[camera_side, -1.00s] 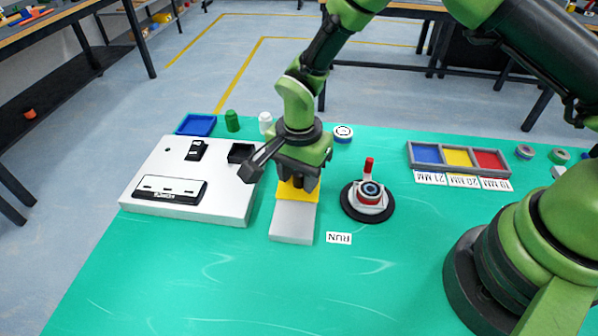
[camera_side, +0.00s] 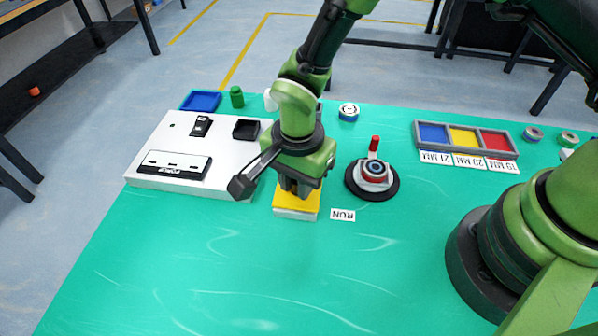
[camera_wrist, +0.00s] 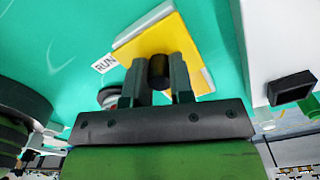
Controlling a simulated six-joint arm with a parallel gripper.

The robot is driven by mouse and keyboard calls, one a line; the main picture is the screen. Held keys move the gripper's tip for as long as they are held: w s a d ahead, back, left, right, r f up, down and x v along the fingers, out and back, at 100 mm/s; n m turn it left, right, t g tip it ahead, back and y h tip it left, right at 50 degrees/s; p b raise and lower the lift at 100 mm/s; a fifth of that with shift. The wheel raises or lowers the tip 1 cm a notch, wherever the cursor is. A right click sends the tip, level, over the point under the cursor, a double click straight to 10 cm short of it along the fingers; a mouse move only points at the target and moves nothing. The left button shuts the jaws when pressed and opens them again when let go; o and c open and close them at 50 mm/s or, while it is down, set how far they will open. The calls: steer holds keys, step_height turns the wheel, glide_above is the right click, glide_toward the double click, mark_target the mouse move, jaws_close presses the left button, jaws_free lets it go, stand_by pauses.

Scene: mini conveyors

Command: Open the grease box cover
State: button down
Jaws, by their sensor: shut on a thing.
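The grease box is a pale grey block (camera_side: 295,216) on the green table, left of the RUN label. Its yellow cover (camera_side: 296,204) lies over the front part of the block, with a thin grey rim showing in front. My gripper (camera_side: 295,186) is over the cover, pointing down, and hides the rear of the box. In the wrist view, my gripper (camera_wrist: 158,80) is shut on the dark knob (camera_wrist: 159,66) of the yellow cover (camera_wrist: 155,38). Grey strips of the box (camera_wrist: 147,22) show along the cover's edges there.
A white panel (camera_side: 225,180) with a switch stands close on the left. A round black base (camera_side: 372,192) with a red-topped lever is close on the right. A three-colour tray (camera_side: 416,140) stands at the far right. The green table in front (camera_side: 240,275) is clear.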

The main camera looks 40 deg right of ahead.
steer(key=c, duration=1)
jaws_free()
step_height(320, 180, up, 9)
steer(key=shift+r, duration=0.5)
steer(key=shift+d+r, duration=0.1)
steer(key=shift+r, duration=0.05)
steer(key=s+d+r+n+t+y, duration=0.1)
steer(key=s+d+r+n+t, duration=0.15)
steer(key=d+r, duration=0.45)
steer(key=s+d+r+n+t+y, duration=0.1)
steer(key=s+d+r+n+t, duration=0.2)
steer(key=r, duration=0.6)
steer(key=s+d+r+n+t, duration=0.1)
steer(key=s+d+n, duration=0.3)
steer(key=s, duration=0.4)
steer(key=shift+s+d+r+t, duration=0.25)
steer(key=shift+s+r+t, duration=0.1)
steer(key=shift+r, duration=0.1)
